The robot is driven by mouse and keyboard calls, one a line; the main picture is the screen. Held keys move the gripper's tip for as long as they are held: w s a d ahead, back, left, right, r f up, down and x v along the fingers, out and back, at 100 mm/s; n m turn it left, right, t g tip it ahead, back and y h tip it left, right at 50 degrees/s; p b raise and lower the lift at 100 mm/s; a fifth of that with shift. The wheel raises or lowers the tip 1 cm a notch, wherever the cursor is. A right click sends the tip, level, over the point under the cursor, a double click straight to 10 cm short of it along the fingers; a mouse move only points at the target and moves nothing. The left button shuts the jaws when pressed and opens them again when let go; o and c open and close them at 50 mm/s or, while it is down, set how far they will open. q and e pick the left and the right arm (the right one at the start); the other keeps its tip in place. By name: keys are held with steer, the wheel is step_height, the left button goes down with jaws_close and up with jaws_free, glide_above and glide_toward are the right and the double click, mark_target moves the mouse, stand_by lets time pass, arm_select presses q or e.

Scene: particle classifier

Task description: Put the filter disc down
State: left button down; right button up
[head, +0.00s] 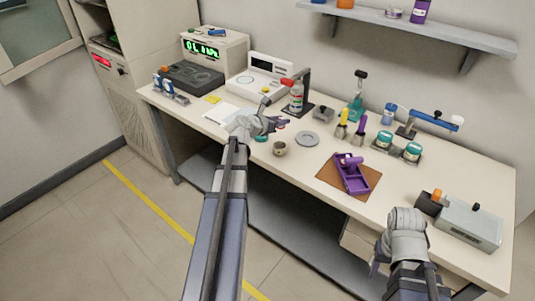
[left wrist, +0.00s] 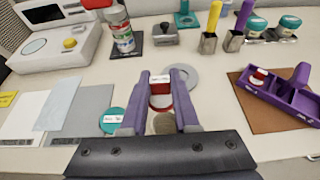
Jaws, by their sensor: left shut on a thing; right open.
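My left gripper (head: 271,123) is over the middle of the bench. In the left wrist view its purple fingers (left wrist: 160,88) are shut on a small round red-and-white piece (left wrist: 160,101). I cannot tell for sure whether this is the filter disc. A flat grey ring (head: 307,138) lies on the bench to the right; it also shows behind the right finger in the left wrist view (left wrist: 188,79). A small tan pot (head: 280,149) stands nearer to me than the gripper. My right gripper (head: 377,262) is open and empty at the bench's front edge.
A teal lid (head: 262,138) lies left of the pot. A purple tray (head: 356,182) rests on a brown mat (head: 328,177) to the right. A red-capped bottle (head: 296,97) and a stand are behind the gripper. A grey box (head: 468,225) is at the right end.

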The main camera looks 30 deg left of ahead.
mark_target(280, 142)
arm_select(q)
steer(key=shift+f+b, duration=5.1)
steer(key=shift+f, duration=0.05)
steer(key=shift+r, duration=0.2)
steer(key=shift+s+f, duration=0.1)
steer(key=shift+f, duration=0.1)
